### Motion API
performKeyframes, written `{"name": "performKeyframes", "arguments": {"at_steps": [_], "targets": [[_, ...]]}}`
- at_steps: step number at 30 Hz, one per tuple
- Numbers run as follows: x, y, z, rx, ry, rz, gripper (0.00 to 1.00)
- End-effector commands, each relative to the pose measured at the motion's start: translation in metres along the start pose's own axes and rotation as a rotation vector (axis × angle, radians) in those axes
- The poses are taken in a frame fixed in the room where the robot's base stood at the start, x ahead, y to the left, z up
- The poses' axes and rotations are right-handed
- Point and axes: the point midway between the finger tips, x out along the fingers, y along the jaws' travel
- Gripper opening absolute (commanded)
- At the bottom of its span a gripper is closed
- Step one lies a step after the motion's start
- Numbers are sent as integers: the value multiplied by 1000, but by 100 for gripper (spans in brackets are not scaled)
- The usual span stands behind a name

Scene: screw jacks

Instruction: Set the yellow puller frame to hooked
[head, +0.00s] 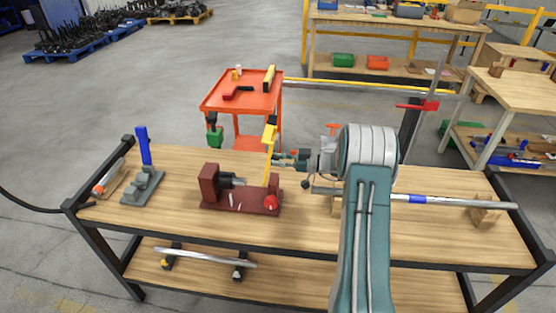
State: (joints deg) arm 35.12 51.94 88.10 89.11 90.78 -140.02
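The yellow puller frame (269,141) stands nearly upright, tilted slightly, at the right end of a dark red fixture (240,209) on the wooden bench. A dark screw-like part (228,180) projects from the fixture's left block toward the right block. A round red knob (271,202) sits at the fixture's front right. My gripper (277,158) comes in from the right, with its fingertips at or very close to the frame's middle. It is too small to tell whether they touch or close on it. The frame's hooking point cannot be made out.
A grey stepped block (145,188) and a blue upright (143,145) stand at the bench's left. A long metal bar with a blue band (418,199) lies on wooden supports at the right. An orange cart (215,101) stands behind. The bench's front left is clear.

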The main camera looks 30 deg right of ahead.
Motion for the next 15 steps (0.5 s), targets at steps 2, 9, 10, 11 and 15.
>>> {"name": "performKeyframes", "arguments": {"at_steps": [2,9,10,11,15], "targets": [[0,1,0,-1,-1,3,0],[3,2,-2,-4,-37,4,0],[4,2,-2,-4,-47,4,0],[5,2,-3,-4,-59,4,0],[12,2,-6,-6,-139,4,0]]}}
